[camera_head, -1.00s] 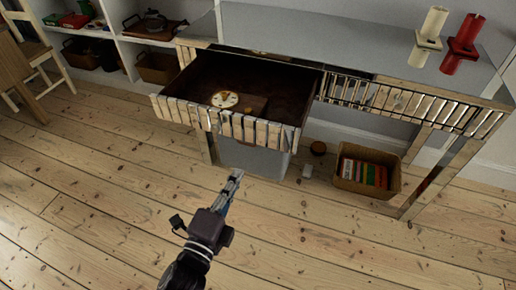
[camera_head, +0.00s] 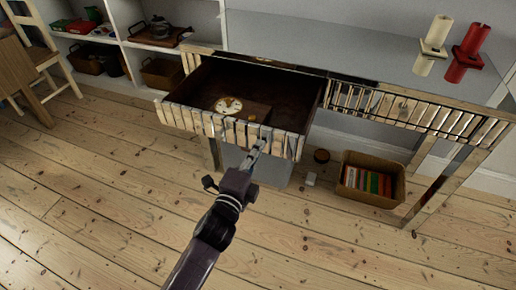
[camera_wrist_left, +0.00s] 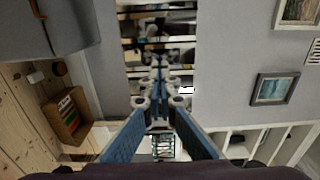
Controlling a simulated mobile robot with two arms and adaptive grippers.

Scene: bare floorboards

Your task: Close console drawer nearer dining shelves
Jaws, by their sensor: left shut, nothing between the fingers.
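The console (camera_head: 390,68) has a mirrored, slatted front. Its left drawer (camera_head: 187,117), on the side of the white shelves (camera_head: 128,44), is pulled well out. A round clock-like dial (camera_head: 229,105) and a brown box (camera_head: 257,112) lie inside it. The right drawer front (camera_head: 400,108) is flush. My left gripper (camera_head: 256,150) is shut and empty, its tips at the open drawer's front, right of its middle; I cannot tell whether they touch. My right gripper is not in view.
Red (camera_head: 468,52) and cream (camera_head: 434,45) candle-holder-like pieces stand on the console top. Under it are a basket of books (camera_head: 369,181) and a grey bin (camera_head: 272,168). A wooden chair (camera_head: 40,55) stands at far left. The floorboards in front are clear.

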